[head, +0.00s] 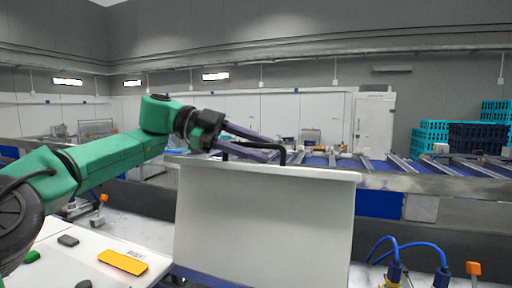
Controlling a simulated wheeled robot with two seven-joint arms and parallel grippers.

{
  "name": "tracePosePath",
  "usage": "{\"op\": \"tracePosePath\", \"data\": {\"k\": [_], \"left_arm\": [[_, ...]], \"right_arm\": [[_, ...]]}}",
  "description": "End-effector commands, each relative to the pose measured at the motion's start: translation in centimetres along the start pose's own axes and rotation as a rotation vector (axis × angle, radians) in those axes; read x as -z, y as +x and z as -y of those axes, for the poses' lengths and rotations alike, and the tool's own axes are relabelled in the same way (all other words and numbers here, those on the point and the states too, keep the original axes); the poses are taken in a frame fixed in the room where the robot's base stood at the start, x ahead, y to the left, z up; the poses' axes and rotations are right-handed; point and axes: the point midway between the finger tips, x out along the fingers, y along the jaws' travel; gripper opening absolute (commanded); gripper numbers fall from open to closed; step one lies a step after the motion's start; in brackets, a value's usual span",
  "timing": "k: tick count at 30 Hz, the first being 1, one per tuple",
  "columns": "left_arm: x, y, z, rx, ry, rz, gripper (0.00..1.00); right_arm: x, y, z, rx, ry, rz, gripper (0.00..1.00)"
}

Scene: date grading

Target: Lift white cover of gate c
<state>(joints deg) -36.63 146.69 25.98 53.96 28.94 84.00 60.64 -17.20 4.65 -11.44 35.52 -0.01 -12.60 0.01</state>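The white cover (262,225) stands upright in the middle of the head view as a broad pale panel with a flat top edge. A black bar handle (284,157) rises from that top edge. My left gripper (274,148) is at the handle, just above the cover. Its two purple-grey fingers lie apart, and the handle bar runs between them. A gap seems to show between fingers and bar; contact is hard to make out. My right gripper is not in view.
A white work surface (60,268) at lower left carries a yellow-orange block (123,262) and small dark and green pieces. Blue cables (425,247) and an orange-topped switch (473,268) stand right of the cover. Conveyor lanes (405,165) and turquoise crates (430,135) lie behind.

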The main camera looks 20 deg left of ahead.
Motion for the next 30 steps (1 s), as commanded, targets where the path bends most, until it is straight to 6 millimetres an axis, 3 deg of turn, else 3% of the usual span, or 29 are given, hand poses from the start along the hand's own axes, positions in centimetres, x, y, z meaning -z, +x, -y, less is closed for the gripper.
{"op": "tracePosePath", "data": {"k": [8,15,24,30], "left_arm": [[-0.1,-0.9,0.0,0.000,0.000,0.002,0.45],[-0.1,-5.3,0.1,0.002,0.000,0.004,0.45],[-0.1,-7.2,0.0,-0.001,0.001,0.000,0.45],[-0.1,-7.5,0.0,0.001,-0.001,0.001,0.45]], "right_arm": [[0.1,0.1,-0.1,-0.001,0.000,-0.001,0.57],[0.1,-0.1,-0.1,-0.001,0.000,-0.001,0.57],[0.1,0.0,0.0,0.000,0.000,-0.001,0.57],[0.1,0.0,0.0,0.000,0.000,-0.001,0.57]]}}
